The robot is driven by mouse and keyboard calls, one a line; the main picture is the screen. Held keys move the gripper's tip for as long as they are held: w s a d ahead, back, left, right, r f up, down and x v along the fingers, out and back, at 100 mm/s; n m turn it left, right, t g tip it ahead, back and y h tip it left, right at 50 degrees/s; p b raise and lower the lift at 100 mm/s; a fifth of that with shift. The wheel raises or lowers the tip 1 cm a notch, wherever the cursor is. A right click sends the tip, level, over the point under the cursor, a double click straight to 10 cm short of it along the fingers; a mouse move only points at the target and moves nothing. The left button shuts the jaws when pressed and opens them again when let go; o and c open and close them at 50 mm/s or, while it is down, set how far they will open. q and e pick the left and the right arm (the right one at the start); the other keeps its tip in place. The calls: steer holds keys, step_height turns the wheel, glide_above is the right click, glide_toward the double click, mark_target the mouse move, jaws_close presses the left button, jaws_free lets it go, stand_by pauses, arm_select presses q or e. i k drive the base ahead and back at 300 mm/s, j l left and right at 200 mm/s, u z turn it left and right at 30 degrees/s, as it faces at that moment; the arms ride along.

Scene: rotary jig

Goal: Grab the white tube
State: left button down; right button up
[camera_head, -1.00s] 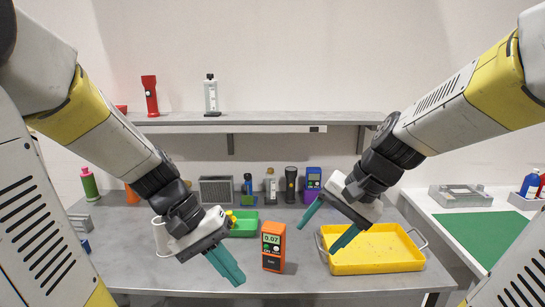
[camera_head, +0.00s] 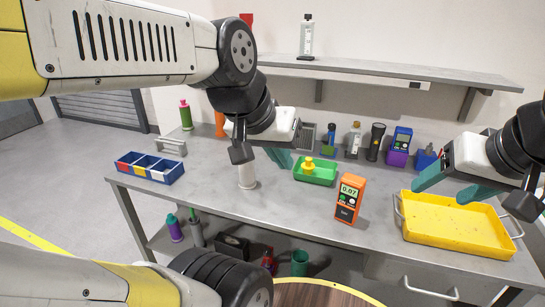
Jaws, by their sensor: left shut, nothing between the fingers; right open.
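A white tube (camera_head: 247,178) stands upright on the grey workbench (camera_head: 285,205), left of the green tray. Its upper part is hidden behind my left gripper's dark finger mount. My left gripper (camera_head: 282,159) is shut and empty, with its teal fingers above and to the right of the tube, apart from it in the picture. My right gripper (camera_head: 452,187) is open and empty over the yellow tray at the right.
An orange meter (camera_head: 348,199) stands right of the tube, beside the yellow tray (camera_head: 455,232). A green tray (camera_head: 318,180) lies behind. A blue sectioned bin (camera_head: 150,179) sits at the left edge. A shelf (camera_head: 370,71) runs above the back. Bench front between tube and meter is clear.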

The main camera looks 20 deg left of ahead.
mark_target(247, 182)
steer(key=j+u, duration=0.15)
steer(key=j, duration=0.3)
steer(key=i+j+u, duration=0.1)
steer(key=j, duration=0.35)
steer(key=i+j+u, duration=0.15)
steer(key=j, duration=0.3)
steer(key=j+u, duration=0.15)
steer(key=j, duration=0.3)
